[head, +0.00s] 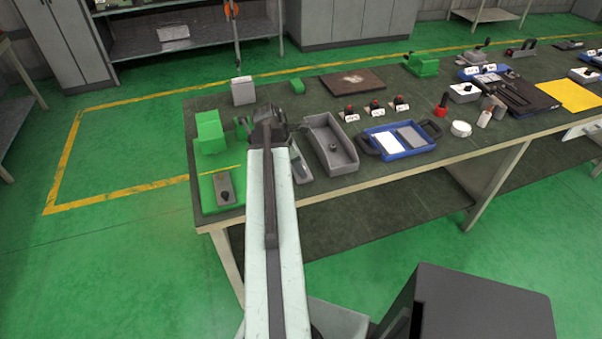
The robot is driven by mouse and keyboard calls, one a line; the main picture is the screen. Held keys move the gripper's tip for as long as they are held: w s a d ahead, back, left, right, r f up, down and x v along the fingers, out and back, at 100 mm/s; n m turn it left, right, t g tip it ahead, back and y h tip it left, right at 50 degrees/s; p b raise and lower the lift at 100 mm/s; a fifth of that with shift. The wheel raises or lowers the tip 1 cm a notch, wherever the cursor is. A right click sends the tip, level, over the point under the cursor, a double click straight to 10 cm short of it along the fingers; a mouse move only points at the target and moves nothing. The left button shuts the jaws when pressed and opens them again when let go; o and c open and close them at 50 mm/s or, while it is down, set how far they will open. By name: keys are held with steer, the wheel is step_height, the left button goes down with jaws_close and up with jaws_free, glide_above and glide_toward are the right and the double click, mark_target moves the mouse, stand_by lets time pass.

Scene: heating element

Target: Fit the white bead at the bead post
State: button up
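My gripper (266,117) is at the far end of my arm, over the left end of the long dark workbench (235,92). It is small and seen from behind, so its opening and anything in it cannot be made out. A green fixture (210,132) stands just left of it, with a grey block with a dark knob (225,189) on the green base in front. I cannot make out a white bead or tell which part is the bead post; my arm and gripper hide part of this area.
Right of my arm are a grey open bin (329,150) and a blue tray (401,151) with white and grey pads. A white round piece (460,128) and a red-based post (441,107) stand farther right. A brown board (351,83) lies behind.

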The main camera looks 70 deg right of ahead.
jaws_close()
step_height(320, 180, up, 10)
steer(key=p, duration=1)
